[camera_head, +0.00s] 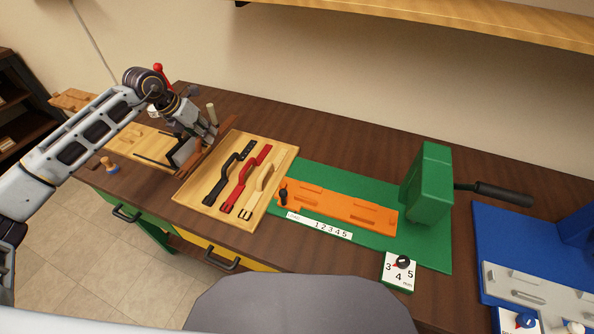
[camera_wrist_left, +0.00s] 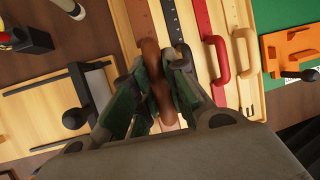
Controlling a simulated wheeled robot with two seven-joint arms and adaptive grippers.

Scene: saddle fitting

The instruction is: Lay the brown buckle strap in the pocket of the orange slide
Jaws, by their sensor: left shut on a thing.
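My left gripper (camera_head: 201,146) is over the left edge of the wooden tray (camera_head: 283,164). It is shut on the brown buckle strap (camera_head: 192,164). In the left wrist view the strap's rounded brown loop (camera_wrist_left: 160,92) passes between the green fingers (camera_wrist_left: 162,75). Whether the strap still touches the tray I cannot tell. The orange slide (camera_head: 345,211) lies on the green base to the right of the tray. It has raised blocks, a shallow pocket and a black knob at its left end. Its edge also shows in the left wrist view (camera_wrist_left: 285,48). My right gripper is out of view.
A black strap (camera_head: 228,174), a red strap (camera_head: 240,184) and a tan strap (camera_head: 261,184) lie in the tray. A green press (camera_head: 429,183) with a black lever stands at the slide's right. A dial card (camera_head: 398,270) sits in front. A blue station (camera_head: 520,240) is far right.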

